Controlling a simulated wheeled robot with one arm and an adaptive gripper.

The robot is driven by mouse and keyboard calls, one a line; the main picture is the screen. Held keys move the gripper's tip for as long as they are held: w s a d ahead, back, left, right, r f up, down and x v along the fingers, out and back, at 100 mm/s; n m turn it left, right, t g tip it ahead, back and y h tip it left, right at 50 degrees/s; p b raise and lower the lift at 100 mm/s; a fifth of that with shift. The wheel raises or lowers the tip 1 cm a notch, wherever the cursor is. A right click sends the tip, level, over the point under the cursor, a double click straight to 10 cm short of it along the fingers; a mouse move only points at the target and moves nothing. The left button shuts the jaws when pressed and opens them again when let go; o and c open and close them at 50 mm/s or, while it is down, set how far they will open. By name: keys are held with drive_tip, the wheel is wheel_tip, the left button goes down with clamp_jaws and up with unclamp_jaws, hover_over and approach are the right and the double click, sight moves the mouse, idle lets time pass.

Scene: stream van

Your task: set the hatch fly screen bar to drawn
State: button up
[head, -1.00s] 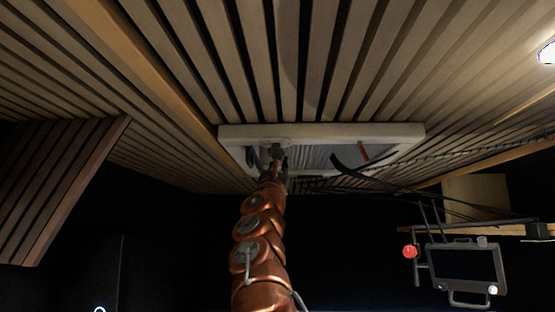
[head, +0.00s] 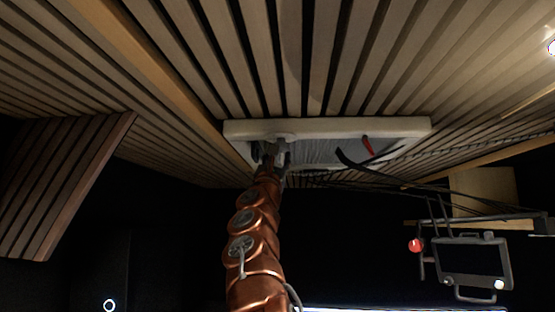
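The ceiling hatch has a pale frame (head: 350,128) set in the slatted ceiling. Inside it a grey pleated screen (head: 325,152) covers part of the opening. My copper arm reaches up from below to the left part of the hatch. My gripper (head: 272,155) is at the left inside of the frame, small and dark. The fly screen bar is hidden or too small to make out near the gripper. I cannot tell whether the fingers are closed on it. A red handle (head: 367,146) and a dark curved lever show at the right part of the hatch.
A dark monitor (head: 470,263) on a bracket with a red knob (head: 415,246) stands at the lower right. Dark cables run from the hatch to the right. A slatted wooden panel (head: 65,185) hangs at the left. The space below the hatch is dark.

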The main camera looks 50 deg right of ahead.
drive_tip(key=shift+a, duration=0.15)
drive_tip(key=shift+s+a+f, duration=0.2)
drive_tip(key=shift+s+a, duration=0.1)
drive_tip(key=shift+a, duration=0.25)
drive_tip(key=v, duration=0.6)
drive_tip(key=shift+d+f, duration=0.25)
drive_tip(key=shift+f, duration=0.05)
idle(0.5)
idle(0.7)
drive_tip(key=shift+w+d+r, duration=0.1)
drive_tip(key=shift+w+r, duration=0.05)
drive_tip(key=shift+w, duration=0.1)
